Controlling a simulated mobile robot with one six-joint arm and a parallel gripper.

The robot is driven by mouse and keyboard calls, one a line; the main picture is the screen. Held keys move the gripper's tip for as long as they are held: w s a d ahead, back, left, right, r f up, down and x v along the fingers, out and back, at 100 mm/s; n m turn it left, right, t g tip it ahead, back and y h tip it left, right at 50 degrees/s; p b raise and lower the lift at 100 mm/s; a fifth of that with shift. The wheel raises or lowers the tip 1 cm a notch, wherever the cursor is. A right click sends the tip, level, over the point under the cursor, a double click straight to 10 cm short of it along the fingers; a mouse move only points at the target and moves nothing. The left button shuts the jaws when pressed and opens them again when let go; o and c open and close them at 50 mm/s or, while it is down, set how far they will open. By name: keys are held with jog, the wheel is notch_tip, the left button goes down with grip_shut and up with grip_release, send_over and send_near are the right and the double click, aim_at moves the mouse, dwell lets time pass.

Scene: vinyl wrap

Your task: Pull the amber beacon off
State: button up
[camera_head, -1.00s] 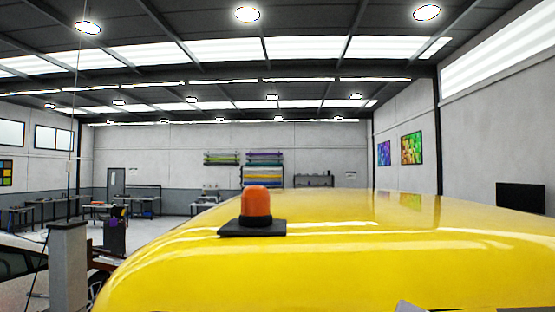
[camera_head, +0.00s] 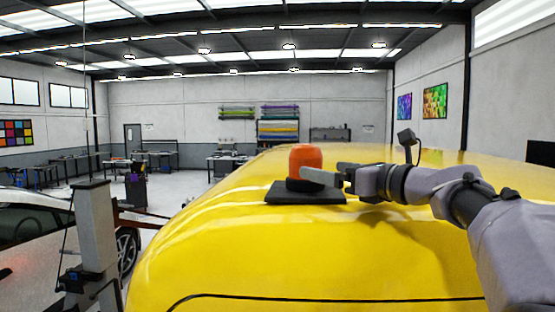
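The amber beacon (camera_head: 305,155) is a short orange dome on a black collar. It stands upright on a flat black square base (camera_head: 290,195) on the yellow vehicle roof (camera_head: 230,230). My gripper (camera_head: 318,174) reaches in from the right at the height of the beacon's lower half. One grey finger lies across the front of the beacon's right side. The other finger is mostly hidden, so I cannot tell whether the fingers press on the beacon or stand apart from it.
The roof curves down at the left and front. A grey lift post (camera_head: 95,235) and a white car (camera_head: 35,235) stand at the lower left. Benches and rolls of coloured vinyl (camera_head: 279,130) are far back by the wall.

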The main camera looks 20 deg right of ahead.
aim_at(297, 160)
jog(key=x, duration=0.2)
jog(key=p+x, duration=0.1)
jog(key=x, duration=0.5)
jog(key=shift+a+f, duration=0.15)
jog(key=shift+f, duration=0.15)
jog(key=shift+w+a+r+p, duration=0.15)
jog(key=shift+w+p, duration=0.2)
jog(key=shift+p, duration=0.05)
jog(key=shift+r, duration=0.15)
jog(key=shift+f+x, duration=0.2)
jog(key=shift+x, duration=0.8)
jog(key=shift+s, duration=0.25)
jog(key=shift+c, duration=0.9)
jog(key=shift+r, duration=0.1)
jog(key=c, duration=1.8)
jog(key=o, duration=1.3)
jog(key=c, duration=1)
jog(key=shift+o, duration=0.2)
jog(key=shift+p, duration=0.3)
jog(key=shift+r+p, duration=0.65)
jog(key=shift+r, duration=0.1)
